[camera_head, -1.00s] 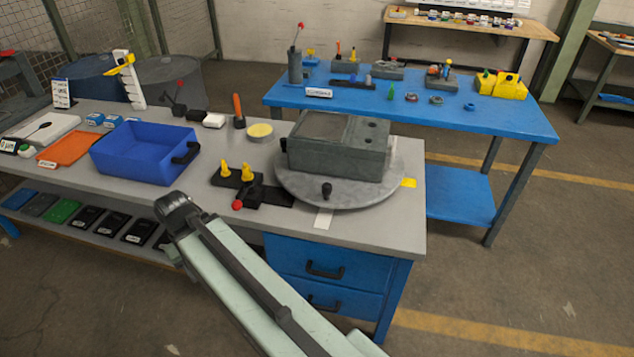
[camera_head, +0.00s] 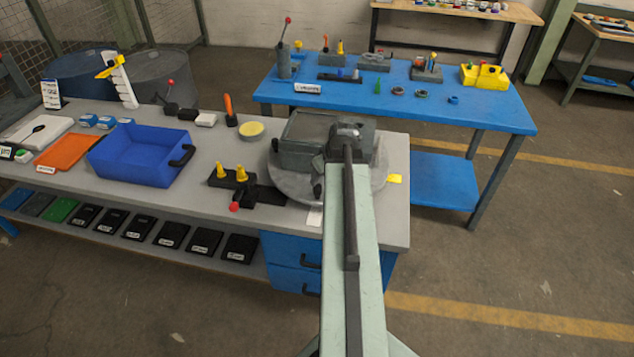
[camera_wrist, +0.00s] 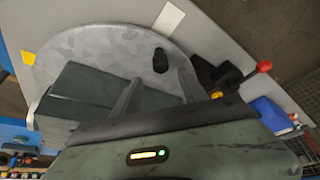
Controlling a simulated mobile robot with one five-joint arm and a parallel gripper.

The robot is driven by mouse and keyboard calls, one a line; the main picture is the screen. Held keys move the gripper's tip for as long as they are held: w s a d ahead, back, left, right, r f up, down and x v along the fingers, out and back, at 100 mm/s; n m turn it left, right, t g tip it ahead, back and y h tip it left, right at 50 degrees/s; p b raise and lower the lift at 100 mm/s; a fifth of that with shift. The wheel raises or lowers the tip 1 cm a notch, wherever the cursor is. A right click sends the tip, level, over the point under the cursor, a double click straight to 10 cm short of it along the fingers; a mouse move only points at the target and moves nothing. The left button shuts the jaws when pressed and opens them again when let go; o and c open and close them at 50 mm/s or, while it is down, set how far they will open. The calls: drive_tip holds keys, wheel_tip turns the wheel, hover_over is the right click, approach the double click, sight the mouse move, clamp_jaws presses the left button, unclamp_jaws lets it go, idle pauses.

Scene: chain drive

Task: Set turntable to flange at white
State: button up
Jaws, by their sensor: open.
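The turntable (camera_head: 288,187) is a round grey disc at the bench's right end, also in the wrist view (camera_wrist: 105,50). A grey box-shaped housing (camera_head: 297,150) sits on it, partly hidden by my arm. A black knob (camera_wrist: 160,56) stands on the disc near its rim, on the side of the white mark (camera_wrist: 168,18). A yellow mark (camera_wrist: 28,57) lies farther round the rim. I cannot tell which part is the flange. My gripper (camera_wrist: 155,92) is open above the disc, its fingers between housing and knob in the picture; the head view hides its fingertips.
A black fixture with yellow pegs and a red-knobbed lever (camera_head: 235,206) stands just left of the disc. A blue bin (camera_head: 140,165) is farther left. A blue table (camera_head: 430,112) with small parts stands behind. Grey bench top in front of the bin is clear.

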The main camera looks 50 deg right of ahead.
sight(318, 186)
drive_tip(key=b+x, duration=0.7)
drive_tip(key=x, duration=0.1)
drive_tip(key=shift+f, duration=0.1)
drive_tip(key=shift+a, duration=0.1)
clamp_jaws()
idle(1.2)
